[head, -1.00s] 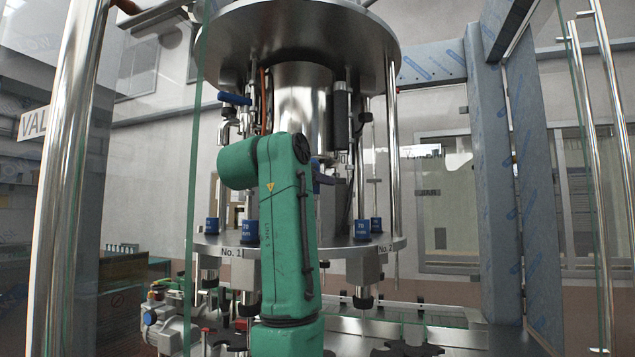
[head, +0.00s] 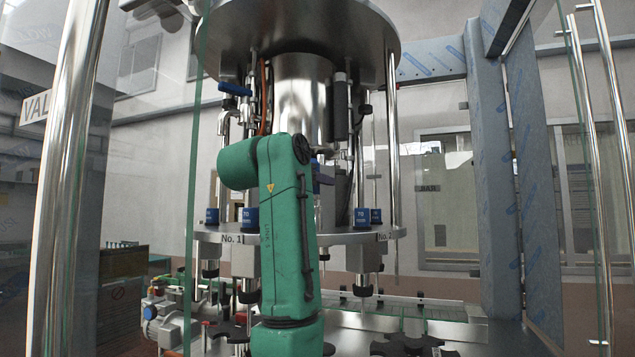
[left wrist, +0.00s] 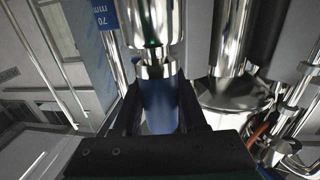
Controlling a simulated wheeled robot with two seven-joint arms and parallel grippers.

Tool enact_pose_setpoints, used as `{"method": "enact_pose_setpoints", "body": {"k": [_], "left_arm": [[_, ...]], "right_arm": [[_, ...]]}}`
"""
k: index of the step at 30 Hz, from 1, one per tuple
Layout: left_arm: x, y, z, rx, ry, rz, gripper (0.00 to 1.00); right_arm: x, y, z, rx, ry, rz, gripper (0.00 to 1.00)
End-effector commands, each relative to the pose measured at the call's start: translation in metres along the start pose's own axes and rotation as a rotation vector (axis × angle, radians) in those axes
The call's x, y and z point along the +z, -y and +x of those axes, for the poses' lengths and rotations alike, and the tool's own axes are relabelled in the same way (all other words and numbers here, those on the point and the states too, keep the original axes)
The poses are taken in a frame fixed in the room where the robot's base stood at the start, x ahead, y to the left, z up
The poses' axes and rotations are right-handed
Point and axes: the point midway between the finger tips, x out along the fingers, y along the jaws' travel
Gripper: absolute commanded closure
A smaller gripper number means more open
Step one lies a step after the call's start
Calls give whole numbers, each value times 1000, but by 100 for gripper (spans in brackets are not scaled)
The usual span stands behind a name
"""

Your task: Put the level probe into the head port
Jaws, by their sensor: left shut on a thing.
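My left gripper (left wrist: 160,92) is shut on a dark blue cylinder with a bright steel collar, which I take to be the level probe (left wrist: 159,108). A shiny steel cylinder (left wrist: 152,22) stands directly beyond the collar, in line with it. I cannot tell whether it is the head port or part of the probe, or whether the two touch. In the head view my green left arm (head: 285,230) stands in front of the filler head and hides its gripper and most of what it holds. My right gripper is in neither view.
The filler's round lower plate (head: 345,238) carries several blue 70 mm caps (head: 361,217) and the labels No. 1 and No. 2. A large steel disc (head: 300,35) is above. Steel pipes (left wrist: 297,95) run close by on the right of the wrist view. Glass panels and poles (head: 65,190) flank the machine.

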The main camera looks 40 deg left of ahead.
Motion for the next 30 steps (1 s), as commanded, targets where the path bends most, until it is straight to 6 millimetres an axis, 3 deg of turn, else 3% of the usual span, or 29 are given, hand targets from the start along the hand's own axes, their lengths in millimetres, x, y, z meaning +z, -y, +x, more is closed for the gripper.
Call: {"method": "enact_pose_setpoints", "body": {"k": [4,5,6,7,17,24,30], "left_arm": [[5,0,0,0,-1,0,100],[3,0,0,0,-1,0,47],[3,0,0,0,-1,0,32],[3,0,0,0,-1,0,24],[4,0,-3,0,-1,0,24],[8,0,-48,-1,-6,0,24],[5,0,-75,0,-1,0,24]], "right_arm": [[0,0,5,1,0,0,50],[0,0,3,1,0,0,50],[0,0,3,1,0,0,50],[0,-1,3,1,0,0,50],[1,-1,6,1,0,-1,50],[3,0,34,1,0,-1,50],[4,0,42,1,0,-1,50]]}}
